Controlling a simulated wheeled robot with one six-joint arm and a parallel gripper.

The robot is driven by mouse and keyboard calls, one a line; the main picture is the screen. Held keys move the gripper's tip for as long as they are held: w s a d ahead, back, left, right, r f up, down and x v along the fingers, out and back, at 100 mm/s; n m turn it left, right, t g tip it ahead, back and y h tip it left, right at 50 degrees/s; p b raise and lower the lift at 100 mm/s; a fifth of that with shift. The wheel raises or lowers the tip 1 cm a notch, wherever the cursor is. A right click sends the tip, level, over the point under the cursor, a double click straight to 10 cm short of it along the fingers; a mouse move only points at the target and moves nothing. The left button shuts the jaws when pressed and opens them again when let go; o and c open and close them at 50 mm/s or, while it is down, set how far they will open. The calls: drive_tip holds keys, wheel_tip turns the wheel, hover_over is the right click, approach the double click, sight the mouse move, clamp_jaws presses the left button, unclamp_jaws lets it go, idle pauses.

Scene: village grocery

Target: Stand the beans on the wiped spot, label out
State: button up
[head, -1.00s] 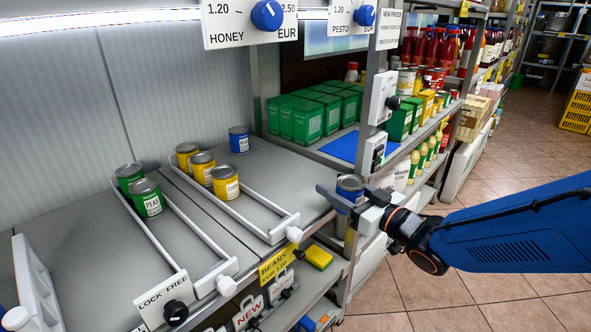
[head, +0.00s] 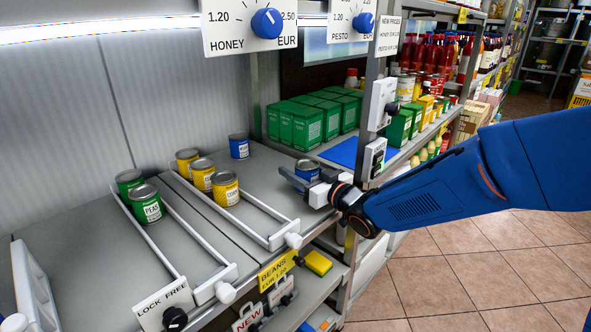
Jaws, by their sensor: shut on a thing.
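A blue can (head: 307,168), which looks like the beans, is in my gripper (head: 302,181). My gripper is shut on it and holds it upright over the right end of the grey shelf (head: 262,178). The fingers hide its lower part, so I cannot tell whether it touches the shelf or which way its label faces. Another blue can (head: 239,147) stands at the back of this shelf. A yellow BEANS price tag (head: 278,270) hangs on the shelf's front edge. I cannot make out a wiped spot on the shelf.
Yellow cans (head: 225,189) stand in a white-railed lane, and green pea cans (head: 146,204) in the lane to the left. Green boxes (head: 301,126) and a blue sheet (head: 343,153) lie beyond. A shelf post (head: 375,92) rises close by the arm. A yellow sponge (head: 318,263) lies below.

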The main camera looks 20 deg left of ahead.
drive_tip(key=shift+w+a, duration=0.3)
drive_tip(key=shift+a, duration=0.25)
drive_tip(key=shift+f, duration=0.1)
drive_tip(key=o, duration=1.2)
drive_tip(key=shift+f, duration=0.1)
drive_tip(key=shift+o, duration=0.2)
